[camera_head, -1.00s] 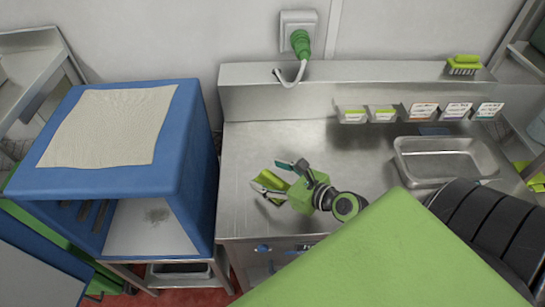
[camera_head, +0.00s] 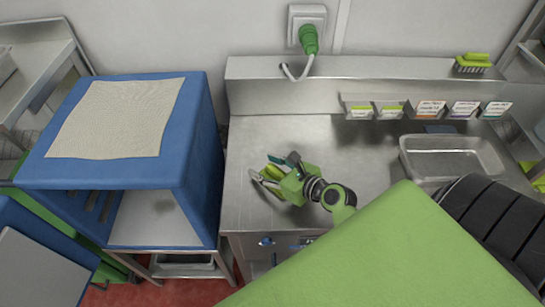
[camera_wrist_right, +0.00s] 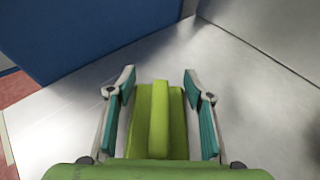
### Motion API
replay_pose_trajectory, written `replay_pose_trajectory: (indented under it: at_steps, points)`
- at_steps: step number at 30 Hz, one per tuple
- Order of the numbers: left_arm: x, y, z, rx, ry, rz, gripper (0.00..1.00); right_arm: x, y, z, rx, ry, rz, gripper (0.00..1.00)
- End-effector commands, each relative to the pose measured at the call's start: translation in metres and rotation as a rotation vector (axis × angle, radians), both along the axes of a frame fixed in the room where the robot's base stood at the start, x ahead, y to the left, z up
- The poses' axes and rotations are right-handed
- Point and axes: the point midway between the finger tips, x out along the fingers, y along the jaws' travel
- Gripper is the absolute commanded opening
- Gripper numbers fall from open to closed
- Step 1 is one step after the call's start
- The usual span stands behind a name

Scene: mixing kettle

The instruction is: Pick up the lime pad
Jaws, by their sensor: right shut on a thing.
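The lime pad (camera_wrist_right: 160,120), a flat lime block with a raised ridge along its middle, lies between the teal-lined fingers of my right gripper (camera_wrist_right: 160,95) in the right wrist view. In the head view my right gripper (camera_head: 272,168) is low over the left part of the steel counter, shut on the lime pad (camera_head: 271,173), which is partly hidden by the fingers. I cannot tell whether the pad still touches the counter. My left gripper is not in view.
The steel counter (camera_head: 335,150) is clear around the gripper. A blue box-like housing (camera_head: 185,150) with a cloth on top stands at the left. A steel basin (camera_head: 450,157) is at the right. Labelled holders (camera_head: 430,109) and a lime brush (camera_head: 473,62) are at the back.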

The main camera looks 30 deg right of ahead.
Motion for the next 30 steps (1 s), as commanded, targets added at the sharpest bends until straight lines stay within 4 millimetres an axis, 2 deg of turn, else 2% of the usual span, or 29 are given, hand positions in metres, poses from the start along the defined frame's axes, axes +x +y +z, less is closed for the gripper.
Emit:
replay_pose_trajectory:
  at_steps: [5,10,17,24,30]
  points:
    - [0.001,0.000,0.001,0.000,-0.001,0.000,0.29,0.000,0.000,0.008,0.000,-0.002,0.000,0.19]
    - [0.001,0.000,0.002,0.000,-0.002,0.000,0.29,-0.001,0.000,0.036,-0.001,-0.005,-0.002,0.19]
    - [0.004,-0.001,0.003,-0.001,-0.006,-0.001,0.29,-0.049,0.000,0.089,-0.002,-0.002,-0.001,0.19]
    - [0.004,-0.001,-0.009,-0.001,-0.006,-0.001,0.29,-0.109,0.000,0.112,-0.002,0.005,-0.001,0.19]
    - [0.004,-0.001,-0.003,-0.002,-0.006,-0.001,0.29,-0.133,0.001,0.127,0.001,0.003,0.001,0.19]
